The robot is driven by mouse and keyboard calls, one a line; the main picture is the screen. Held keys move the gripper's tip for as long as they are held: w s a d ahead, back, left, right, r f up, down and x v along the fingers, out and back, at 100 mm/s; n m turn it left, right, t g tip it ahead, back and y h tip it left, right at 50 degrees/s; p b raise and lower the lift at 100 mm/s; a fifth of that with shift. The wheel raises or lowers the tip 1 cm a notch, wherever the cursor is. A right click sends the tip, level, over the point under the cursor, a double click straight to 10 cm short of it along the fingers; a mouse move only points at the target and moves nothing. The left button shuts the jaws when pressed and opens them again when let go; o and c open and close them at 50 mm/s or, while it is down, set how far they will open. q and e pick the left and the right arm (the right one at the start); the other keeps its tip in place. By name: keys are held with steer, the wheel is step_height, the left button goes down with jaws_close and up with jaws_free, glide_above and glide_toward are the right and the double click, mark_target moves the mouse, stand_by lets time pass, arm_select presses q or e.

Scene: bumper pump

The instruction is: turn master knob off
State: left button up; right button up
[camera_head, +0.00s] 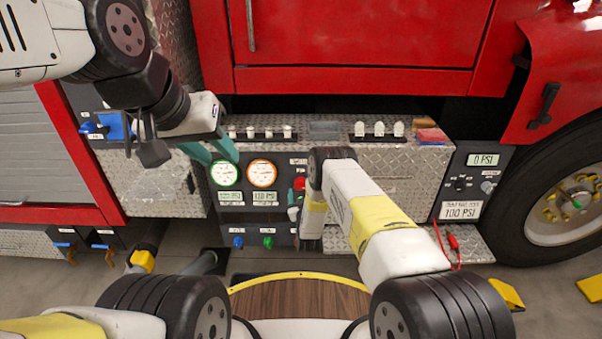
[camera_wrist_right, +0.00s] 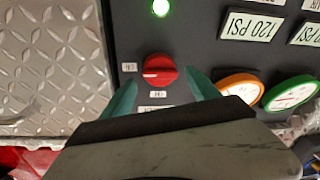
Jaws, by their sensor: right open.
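My right gripper (camera_wrist_right: 163,90) is open, with a teal finger on either side of the knob and gaps between. In the head view my right gripper (camera_head: 296,194) is largely covered by its own arm. My left gripper (camera_head: 213,151) is open and empty above the green-rimmed gauge.
A green-rimmed gauge (camera_head: 225,174) and an orange-rimmed gauge (camera_head: 262,174) sit above pressure readouts. A green light (camera_wrist_right: 160,8) glows near the knob. Blue (camera_head: 238,242) and green (camera_head: 268,242) fittings are lower down. A diamond-plate ledge (camera_head: 340,134) with white-topped levers runs above the panel.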

mark_target(301, 187)
steer(key=shift+w+a, duration=0.1)
steer(key=shift+w, duration=1.5)
steer(key=c, duration=1.3)
